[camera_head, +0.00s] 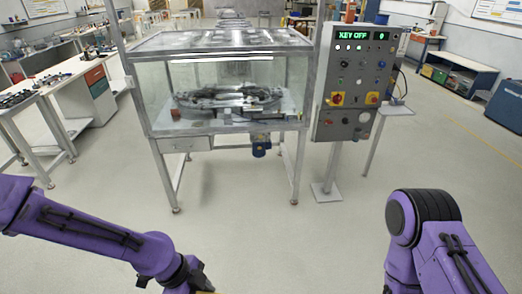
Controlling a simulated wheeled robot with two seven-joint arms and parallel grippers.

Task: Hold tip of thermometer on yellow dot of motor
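No thermometer shows in this view. My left purple arm comes in from the left and its far end runs out of the picture at the bottom, so its gripper is not seen. My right purple arm is at the lower right, and its gripper is also out of view. Both arms are well in front of the motor.
A grey control panel (350,85) with a lit "KEY OFF" display stands right of the case on a post. The case's metal legs (168,178) flank the space under it. Workbenches (85,75) stand at the left. The floor (240,215) in front is clear.

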